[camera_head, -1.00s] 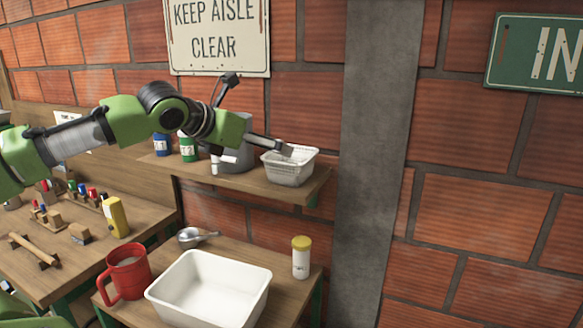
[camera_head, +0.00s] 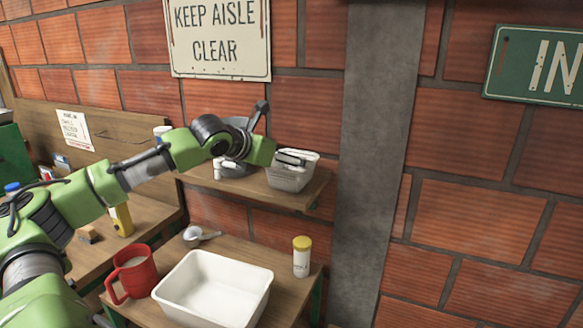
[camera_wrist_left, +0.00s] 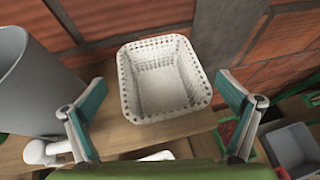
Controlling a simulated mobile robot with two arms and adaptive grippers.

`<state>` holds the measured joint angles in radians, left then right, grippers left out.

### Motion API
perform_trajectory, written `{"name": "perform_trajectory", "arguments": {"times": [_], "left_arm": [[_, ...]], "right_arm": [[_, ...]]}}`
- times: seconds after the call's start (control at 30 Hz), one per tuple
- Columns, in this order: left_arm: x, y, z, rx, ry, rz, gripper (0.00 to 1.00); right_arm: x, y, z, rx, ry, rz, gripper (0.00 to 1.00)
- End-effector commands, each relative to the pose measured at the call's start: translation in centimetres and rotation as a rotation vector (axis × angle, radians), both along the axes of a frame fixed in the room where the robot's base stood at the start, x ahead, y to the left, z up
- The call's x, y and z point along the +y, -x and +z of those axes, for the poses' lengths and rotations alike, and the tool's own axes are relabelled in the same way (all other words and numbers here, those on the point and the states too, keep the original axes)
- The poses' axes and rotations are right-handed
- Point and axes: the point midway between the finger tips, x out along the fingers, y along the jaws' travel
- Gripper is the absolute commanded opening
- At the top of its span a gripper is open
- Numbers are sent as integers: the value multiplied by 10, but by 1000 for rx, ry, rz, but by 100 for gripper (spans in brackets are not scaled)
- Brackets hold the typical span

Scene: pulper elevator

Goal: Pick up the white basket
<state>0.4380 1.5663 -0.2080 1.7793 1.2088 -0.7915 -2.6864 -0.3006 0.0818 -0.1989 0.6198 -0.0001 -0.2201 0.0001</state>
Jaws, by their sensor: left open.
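The white basket (camera_head: 290,180) stands upright on the wooden wall shelf, near its right end. It is a small perforated basket, and it looks empty in the left wrist view (camera_wrist_left: 165,103). My left gripper (camera_head: 292,158) reaches in from the left at the basket's rim in the head view. In the left wrist view its two fingers (camera_wrist_left: 163,112) are spread wide, one on each side of the basket's near part, with gaps between fingers and basket walls. My right gripper is not in view.
A grey cylindrical container (camera_wrist_left: 27,80) stands left of the basket on the shelf (camera_head: 255,184), with a white fitting (camera_wrist_left: 45,150) near my left finger. Below are a white tub (camera_head: 215,290), red mug (camera_head: 132,272) and yellow-capped bottle (camera_head: 302,257). A concrete pillar (camera_head: 375,150) is at right.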

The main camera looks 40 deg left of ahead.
Motion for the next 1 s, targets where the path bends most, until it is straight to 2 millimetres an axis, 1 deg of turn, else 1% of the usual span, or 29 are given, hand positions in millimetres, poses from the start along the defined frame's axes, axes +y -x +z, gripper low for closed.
{"name": "perform_trajectory", "arguments": {"times": [0.03, 0.13, 0.3, 0.53, 0.73, 0.77, 1.0], "left_arm": [[0, -4, 2, -4, 5, 0, 100], [0, -10, -3, -2, 3, -2, 100], [0, -14, -7, -1, 1, -2, 100], [1, -14, -8, 0, -1, -2, 100], [1, -14, -8, 0, -1, -2, 48], [1, -14, -8, 0, -1, -2, 46], [1, -14, -8, 1, -1, -2, 46]], "right_arm": [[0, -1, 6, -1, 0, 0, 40], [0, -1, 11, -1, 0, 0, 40], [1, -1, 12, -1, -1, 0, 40], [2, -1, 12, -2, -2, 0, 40], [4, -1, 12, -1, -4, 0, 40], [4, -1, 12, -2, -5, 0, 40], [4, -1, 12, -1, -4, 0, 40]]}}
